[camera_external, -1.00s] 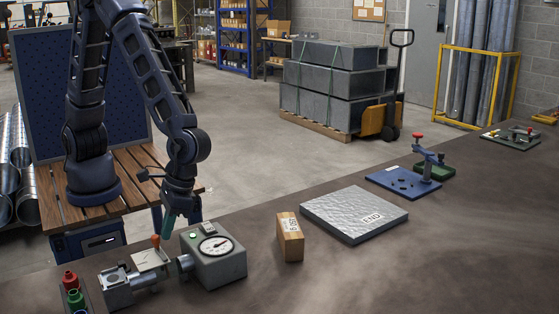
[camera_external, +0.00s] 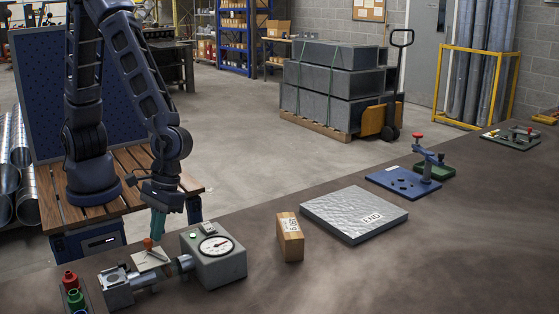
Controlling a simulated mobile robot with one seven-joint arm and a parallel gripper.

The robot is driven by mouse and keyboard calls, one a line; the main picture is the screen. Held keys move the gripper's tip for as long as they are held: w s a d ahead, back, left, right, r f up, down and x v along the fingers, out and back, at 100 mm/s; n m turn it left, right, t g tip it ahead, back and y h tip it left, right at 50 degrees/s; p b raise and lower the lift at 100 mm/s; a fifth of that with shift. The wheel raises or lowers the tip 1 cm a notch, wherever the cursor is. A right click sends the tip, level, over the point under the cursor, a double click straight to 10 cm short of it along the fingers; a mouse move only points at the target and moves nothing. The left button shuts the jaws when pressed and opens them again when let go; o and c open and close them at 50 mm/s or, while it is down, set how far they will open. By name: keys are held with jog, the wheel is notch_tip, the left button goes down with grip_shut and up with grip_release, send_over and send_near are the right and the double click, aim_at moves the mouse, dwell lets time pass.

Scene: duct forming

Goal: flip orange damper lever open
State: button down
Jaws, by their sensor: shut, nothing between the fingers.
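The damper lever has an orange knob (camera_external: 148,243) and stands on the small duct fixture at the lower left, close to a pale plate (camera_external: 151,260). The knob leans slightly to the left. My gripper (camera_external: 156,237) is shut and empty, pointing down just right of the orange knob. It looks to be at or very near the knob; I cannot tell whether they touch. The lever's lower part is small and hard to make out.
A grey gauge box (camera_external: 217,257) stands right of the lever. A clamp block (camera_external: 116,288) and red and green fittings (camera_external: 72,289) are to the left.

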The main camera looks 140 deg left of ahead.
aim_at(145, 241)
jog(key=d+n+t, duration=0.1)
jog(key=n, duration=0.1)
jog(key=shift+d+n, duration=0.35)
jog(key=shift+n, duration=0.05)
jog(key=d+n+y, duration=0.1)
jog(key=n, duration=0.1)
jog(key=shift+w+d+n+t, duration=0.15)
jog(key=shift+d+n+t, duration=0.05)
jog(key=shift+n+t, duration=0.2)
jog(key=n, duration=0.1)
jog(key=d+n, duration=0.1)
jog(key=shift+w+d+n+t+y, duration=0.15)
jog(key=shift+w+n+t+y, duration=0.15)
jog(key=shift+y, duration=0.1)
jog(key=shift+w+d+n+y, duration=0.3)
jog(key=shift+w+n, duration=0.05)
jog(key=shift+n, duration=0.75)
jog(key=shift+a, duration=0.1)
jog(key=shift+w+a, duration=0.45)
jog(key=shift+a, duration=0.15)
